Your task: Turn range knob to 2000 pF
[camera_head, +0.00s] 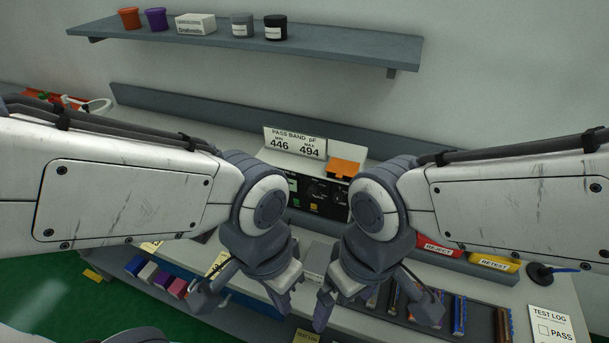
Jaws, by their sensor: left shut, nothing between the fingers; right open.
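The black-fronted meter (326,208) stands at the back of the bench, seen in the gap between my two arms. Its dark front has a small lit display at left and dark round controls. The range knob's setting is too small to read, and the meter's sides are partly hidden by my wrists. My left gripper (283,300) is shut and empty, in front of and below the meter. My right gripper (323,312) is open and empty, just right of it. Both point down over the front of the bench, apart from the meter.
A sign (294,143) reads PASS BAND pF, MIN 446, MAX 494. An orange box (346,167) is by the meter's top. A red REJECT bin (437,250), yellow RETEST bin (493,263) and TEST LOG sheet (553,325) are at right. A shelf (340,46) with pots hangs above.

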